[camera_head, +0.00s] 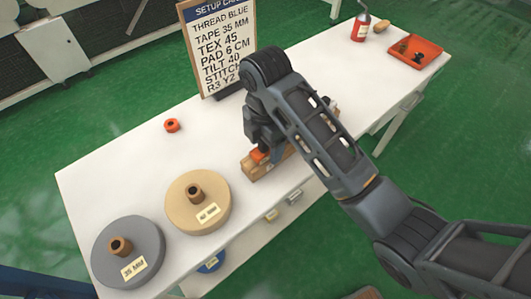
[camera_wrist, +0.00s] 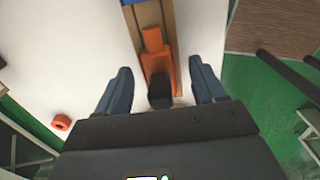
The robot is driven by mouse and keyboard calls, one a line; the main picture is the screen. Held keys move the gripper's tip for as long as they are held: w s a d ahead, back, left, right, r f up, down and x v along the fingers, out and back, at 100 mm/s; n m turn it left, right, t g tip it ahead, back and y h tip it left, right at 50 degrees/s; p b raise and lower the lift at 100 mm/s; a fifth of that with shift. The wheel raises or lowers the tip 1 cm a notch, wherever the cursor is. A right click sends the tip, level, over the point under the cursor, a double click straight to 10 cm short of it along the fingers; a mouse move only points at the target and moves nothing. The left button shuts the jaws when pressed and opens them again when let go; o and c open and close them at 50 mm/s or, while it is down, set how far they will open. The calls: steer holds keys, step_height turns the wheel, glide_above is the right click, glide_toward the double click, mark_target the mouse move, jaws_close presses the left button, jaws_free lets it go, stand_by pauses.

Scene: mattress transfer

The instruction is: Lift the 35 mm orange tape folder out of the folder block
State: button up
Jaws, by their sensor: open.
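The wooden folder block (camera_head: 252,172) sits near the front edge of the white table, partly hidden by my arm. The orange tape folder (camera_head: 260,155) is in the block. In the wrist view the orange folder (camera_wrist: 156,60) lies between my two fingers, with a dark part at its near end. The block's wood (camera_wrist: 148,14) shows beyond it. My gripper (camera_wrist: 163,78) is open, one finger on each side of the folder with visible gaps, and nothing is held. In the head view, my arm hides most of the fingers.
A grey roll (camera_head: 108,266) marked 35 mm and a tan roll (camera_head: 213,221) lie on the left of the table (camera_head: 120,185). A small orange ring (camera_head: 172,125) lies behind them. A setup card (camera_head: 220,45), red bottle (camera_head: 361,27) and orange tray (camera_head: 428,50) stand farther back.

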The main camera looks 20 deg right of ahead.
steer(key=shift+f, duration=0.1)
steer(key=shift+c, duration=0.2)
jaws_close()
stand_by(0.4)
steer(key=shift+w+r+p, duration=0.1)
steer(key=shift+r+p, duration=0.2)
steer(key=shift+r, duration=0.3)
step_height(320, 180, up, 3)
steer(key=shift+f+p, duration=0.1)
steer(key=shift+p, duration=0.95)
steer(key=d+r+p, duration=0.1)
steer(key=s+d+r+p, duration=0.1)
steer(key=shift+s+d+p, duration=0.15)
steer(key=shift+d+p, duration=0.1)
steer(key=shift+p, duration=0.05)
steer(key=s+d+r, duration=0.4)
steer(key=d+r, duration=0.1)
steer(key=d, duration=0.3)
steer(key=shift+p, duration=0.3)
steer(key=shift+s, duration=0.1)
